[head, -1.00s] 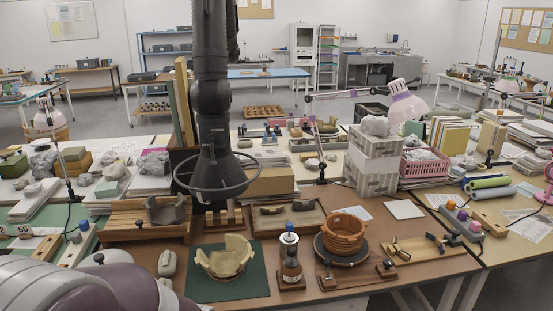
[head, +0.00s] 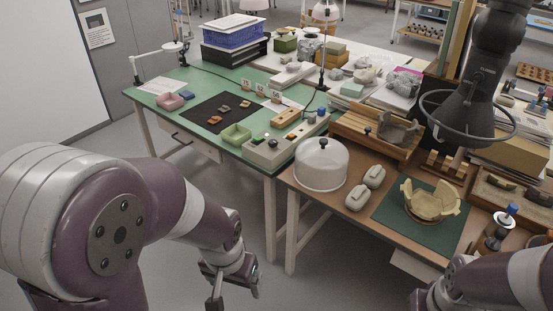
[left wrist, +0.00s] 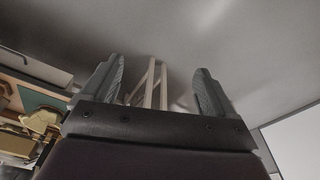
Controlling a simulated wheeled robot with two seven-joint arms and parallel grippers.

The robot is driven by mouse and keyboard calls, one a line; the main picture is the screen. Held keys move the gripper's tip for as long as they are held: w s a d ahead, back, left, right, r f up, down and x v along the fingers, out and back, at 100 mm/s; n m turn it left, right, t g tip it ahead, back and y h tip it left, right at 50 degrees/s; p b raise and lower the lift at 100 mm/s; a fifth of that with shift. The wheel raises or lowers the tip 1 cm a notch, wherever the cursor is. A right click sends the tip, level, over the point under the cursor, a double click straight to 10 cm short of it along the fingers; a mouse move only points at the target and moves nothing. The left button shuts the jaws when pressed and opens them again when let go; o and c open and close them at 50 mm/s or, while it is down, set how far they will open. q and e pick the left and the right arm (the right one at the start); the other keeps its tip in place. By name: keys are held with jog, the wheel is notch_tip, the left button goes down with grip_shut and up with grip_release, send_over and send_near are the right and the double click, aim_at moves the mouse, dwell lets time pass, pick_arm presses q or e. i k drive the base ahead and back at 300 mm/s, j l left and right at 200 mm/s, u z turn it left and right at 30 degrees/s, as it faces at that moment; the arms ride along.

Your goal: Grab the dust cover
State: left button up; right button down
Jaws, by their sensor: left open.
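The dust cover (head: 321,165) is a clear, whitish dome with a dark knob on top. It stands at the left end of the brown table in the head view, with nothing on it. My left gripper (head: 232,284) is open and empty, low in front of the tables, to the left of and well short of the dust cover. In the left wrist view the two fingers of my left gripper (left wrist: 160,88) are apart with only floor and table legs beyond. My right arm shows at the lower right of the head view; its gripper is out of frame.
A pale broken bowl (head: 430,203) stands on a green mat (head: 388,212). A dark lamp-like fixture hangs at upper right.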

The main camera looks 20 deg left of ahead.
aim_at(320, 164)
jog(key=u, duration=0.2)
jog(key=i+j+z, duration=0.1)
jog(key=z, duration=0.35)
jog(key=i+j+z, duration=0.1)
jog(key=z, duration=0.4)
jog(key=i+j+z, duration=0.1)
jog(key=z, duration=0.35)
jog(key=i+j+z, duration=0.2)
jog(key=j, duration=0.55)
jog(key=i+j+z, duration=0.2)
jog(key=j, duration=0.55)
jog(key=j+z, duration=0.25)
jog(key=j, duration=0.55)
